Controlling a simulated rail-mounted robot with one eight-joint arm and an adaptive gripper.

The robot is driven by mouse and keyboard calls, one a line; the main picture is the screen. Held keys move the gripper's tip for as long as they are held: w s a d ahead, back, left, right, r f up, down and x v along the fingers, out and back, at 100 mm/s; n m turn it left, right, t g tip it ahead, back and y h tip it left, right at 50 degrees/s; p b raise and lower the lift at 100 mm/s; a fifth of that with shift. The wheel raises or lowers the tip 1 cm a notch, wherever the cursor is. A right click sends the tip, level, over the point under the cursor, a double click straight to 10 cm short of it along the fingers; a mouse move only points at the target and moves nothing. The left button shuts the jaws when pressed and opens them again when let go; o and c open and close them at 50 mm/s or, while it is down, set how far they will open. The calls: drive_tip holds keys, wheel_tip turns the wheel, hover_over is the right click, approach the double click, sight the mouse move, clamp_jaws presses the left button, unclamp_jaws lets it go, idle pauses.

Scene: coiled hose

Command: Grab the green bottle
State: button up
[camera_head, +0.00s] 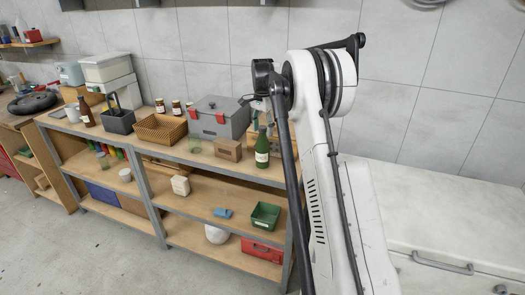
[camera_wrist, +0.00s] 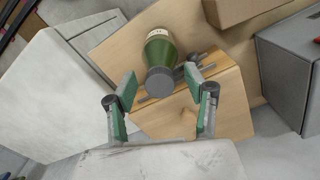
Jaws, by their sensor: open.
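The green bottle (camera_head: 262,148) has a pale label and stands upright on the shelf unit's top, near its right end. In the wrist view the bottle (camera_wrist: 160,52) is seen from above, its dark cap facing the camera. My gripper (camera_wrist: 160,84) is open, with green-padded fingers on either side of the cap in the picture. No contact shows, and the remaining gap to the bottle is hard to judge. In the head view my arm hides most of the gripper.
A small cardboard box (camera_head: 228,150) and a grey toolbox with red latches (camera_head: 218,117) stand left of the bottle. A wicker basket (camera_head: 160,129) is farther left. A wooden crate stands behind the bottle, partly hidden. A white cabinet (camera_head: 440,215) is at right.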

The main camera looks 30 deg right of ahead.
drive_tip(key=shift+f, duration=0.2)
clamp_jaws()
idle(0.6)
